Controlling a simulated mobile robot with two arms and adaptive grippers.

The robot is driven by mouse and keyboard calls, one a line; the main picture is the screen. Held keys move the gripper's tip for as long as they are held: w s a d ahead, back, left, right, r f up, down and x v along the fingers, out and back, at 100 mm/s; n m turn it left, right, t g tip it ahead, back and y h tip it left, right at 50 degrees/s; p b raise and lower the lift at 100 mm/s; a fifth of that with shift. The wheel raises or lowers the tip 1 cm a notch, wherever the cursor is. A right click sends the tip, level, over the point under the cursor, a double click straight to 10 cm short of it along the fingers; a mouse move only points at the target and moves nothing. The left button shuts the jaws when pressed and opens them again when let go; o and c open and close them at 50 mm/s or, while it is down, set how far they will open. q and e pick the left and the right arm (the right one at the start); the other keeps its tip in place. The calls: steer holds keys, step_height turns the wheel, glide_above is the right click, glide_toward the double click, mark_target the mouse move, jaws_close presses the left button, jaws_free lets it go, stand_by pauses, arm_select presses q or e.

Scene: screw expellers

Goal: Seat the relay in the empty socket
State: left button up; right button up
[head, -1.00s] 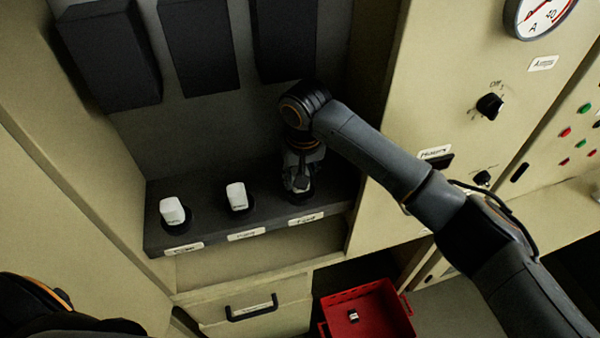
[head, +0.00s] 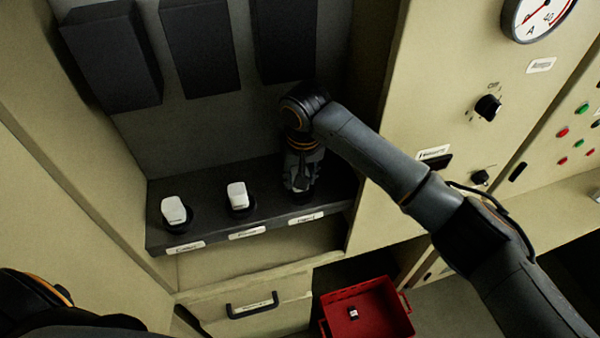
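Two white relays, the left one (head: 173,210) and the middle one (head: 238,196), stand in round dark sockets on the dark shelf (head: 215,228). My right gripper (head: 298,188) points down over the third socket position at the shelf's right end. The gripper and wrist hide that socket, and I cannot see a relay there or whether the fingers are closed. My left gripper is not in view; only part of my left arm shows at the bottom left.
Dark boxes (head: 200,50) hang on the back wall above the shelf. A drawer with a handle (head: 252,307) is under the shelf. A panel with a knob (head: 488,107) and gauge (head: 540,14) stands at right.

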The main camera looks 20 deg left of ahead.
steer(key=shift+f, duration=0.55)
stand_by(0.4)
steer(key=o, duration=0.9)
steer(key=r+p, duration=0.3)
steer(key=shift+s+d+r, duration=0.1)
steer(key=shift+s+d, duration=0.05)
steer(key=shift+s, duration=0.05)
steer(key=shift+s+r+p, duration=0.1)
steer(key=shift+r+p, duration=0.65)
steer(key=shift+r, duration=0.45)
steer(key=shift+s+d+r, duration=0.1)
steer(key=shift+s+r, duration=0.05)
steer(key=shift+r, duration=0.75)
steer(key=shift+s+d+r, duration=0.1)
steer(key=shift+r, duration=0.75)
steer(key=shift+s+d+r, duration=0.1)
steer(key=shift+s+r, duration=0.05)
steer(key=shift+r, duration=0.75)
